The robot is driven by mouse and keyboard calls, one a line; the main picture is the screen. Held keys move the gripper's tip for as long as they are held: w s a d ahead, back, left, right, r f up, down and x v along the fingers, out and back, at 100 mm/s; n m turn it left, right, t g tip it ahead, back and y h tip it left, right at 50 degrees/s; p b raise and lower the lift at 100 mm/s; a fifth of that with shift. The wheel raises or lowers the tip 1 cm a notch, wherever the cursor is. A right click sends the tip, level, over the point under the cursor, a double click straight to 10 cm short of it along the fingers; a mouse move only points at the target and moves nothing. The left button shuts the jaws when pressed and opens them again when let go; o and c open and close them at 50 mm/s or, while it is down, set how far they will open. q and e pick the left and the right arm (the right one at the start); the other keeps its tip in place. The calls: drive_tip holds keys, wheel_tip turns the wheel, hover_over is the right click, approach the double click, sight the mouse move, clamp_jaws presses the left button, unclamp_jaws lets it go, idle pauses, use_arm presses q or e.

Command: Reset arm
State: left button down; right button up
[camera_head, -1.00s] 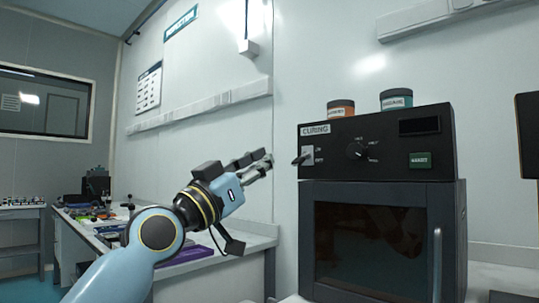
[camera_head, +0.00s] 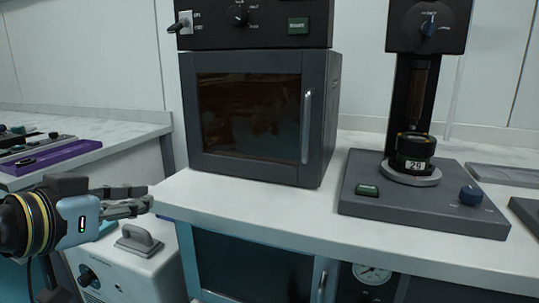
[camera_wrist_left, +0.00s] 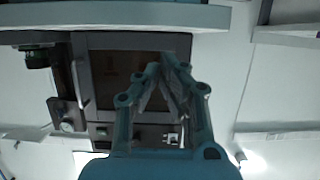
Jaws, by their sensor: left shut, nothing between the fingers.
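My left gripper (camera_head: 148,199) is at the left of the head view, left of the white bench's front corner. Its fingers point right and are closed together with nothing between them. In the left wrist view the gripper (camera_wrist_left: 168,62) shows its fingertips meeting, with the dark curing oven (camera_wrist_left: 115,80) beyond them. In the head view the oven (camera_head: 250,118) stands on the bench (camera_head: 330,210) with its door shut, apart from the gripper. My right gripper is not in view.
A press-like device (camera_head: 420,195) with a round dark pot (camera_head: 413,150) marked 29 stands right of the oven. A white box (camera_head: 135,265) with a grey handle sits below the gripper. A purple tray (camera_head: 50,155) lies on the left bench.

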use_arm(q)
drive_tip(key=s+a+f+n+g+y, duration=0.1)
drive_tip(key=s+a+f+g+y, duration=0.15)
drive_tip(key=s+f, duration=0.45)
drive_tip(key=s+a+f+n+g+y, duration=0.15)
drive_tip(key=s+f+g, duration=0.25)
drive_tip(key=s, duration=0.6)
drive_tip(key=s+a+f+n+g+y, duration=0.1)
drive_tip(key=s+a+f+g+y, duration=0.2)
drive_tip(key=s+f, duration=0.4)
drive_tip(key=s+a+f+g+h, duration=0.1)
drive_tip(key=s+f, duration=0.3)
drive_tip(key=f, duration=1)
drive_tip(key=s+a+f+g, duration=0.2)
drive_tip(key=s+f, duration=0.1)
drive_tip(key=f, duration=1.1)
drive_tip(key=s+f, duration=0.5)
drive_tip(key=s, duration=0.3)
drive_tip(key=s+f, duration=0.6)
drive_tip(key=s, duration=0.3)
drive_tip(key=shift+a+f, duration=0.25)
drive_tip(key=shift+f, duration=0.05)
drive_tip(key=shift+g, duration=0.25)
